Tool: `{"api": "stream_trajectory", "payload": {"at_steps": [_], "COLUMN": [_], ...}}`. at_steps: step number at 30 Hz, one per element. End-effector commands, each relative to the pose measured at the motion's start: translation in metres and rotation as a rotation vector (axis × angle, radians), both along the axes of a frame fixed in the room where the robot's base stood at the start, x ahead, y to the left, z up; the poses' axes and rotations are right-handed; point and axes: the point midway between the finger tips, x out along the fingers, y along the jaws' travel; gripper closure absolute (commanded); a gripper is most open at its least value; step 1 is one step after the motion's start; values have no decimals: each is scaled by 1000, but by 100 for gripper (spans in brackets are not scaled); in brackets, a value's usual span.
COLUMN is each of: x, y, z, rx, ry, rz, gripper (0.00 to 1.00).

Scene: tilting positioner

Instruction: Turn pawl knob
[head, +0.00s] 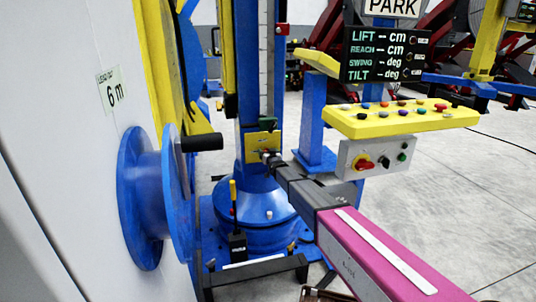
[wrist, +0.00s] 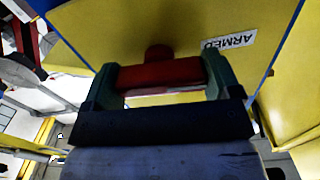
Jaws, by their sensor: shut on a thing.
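The pawl knob (wrist: 160,74) is a red bar on a short dark red stem, in front of a yellow plate (wrist: 125,25) in the wrist view. My gripper (wrist: 161,68) has its green fingers at the two ends of the bar and is shut on it. A white label reading ARMED (wrist: 229,41) is upside down to the right of the knob. In the head view my gripper (head: 268,157) is at the yellow plate (head: 258,142) on the blue column; the knob is too small and covered to make out there.
A yellow button console (head: 400,120) and a grey switch box (head: 376,158) stand close to the right of my arm. The display (head: 386,54) shows dashes under a PARK sign. A blue spool (head: 152,195) is at the left. A lever (head: 235,215) stands at the column's base.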

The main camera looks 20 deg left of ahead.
Motion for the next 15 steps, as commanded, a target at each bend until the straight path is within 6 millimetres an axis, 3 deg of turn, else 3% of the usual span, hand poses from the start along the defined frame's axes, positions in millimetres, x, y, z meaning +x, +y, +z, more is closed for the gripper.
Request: {"api": "stream_trajectory", "payload": {"at_steps": [15], "x": [0], "y": [-1], "z": [-1], "rx": [383], "ry": [236], "rz": [0], "gripper": [41]}}
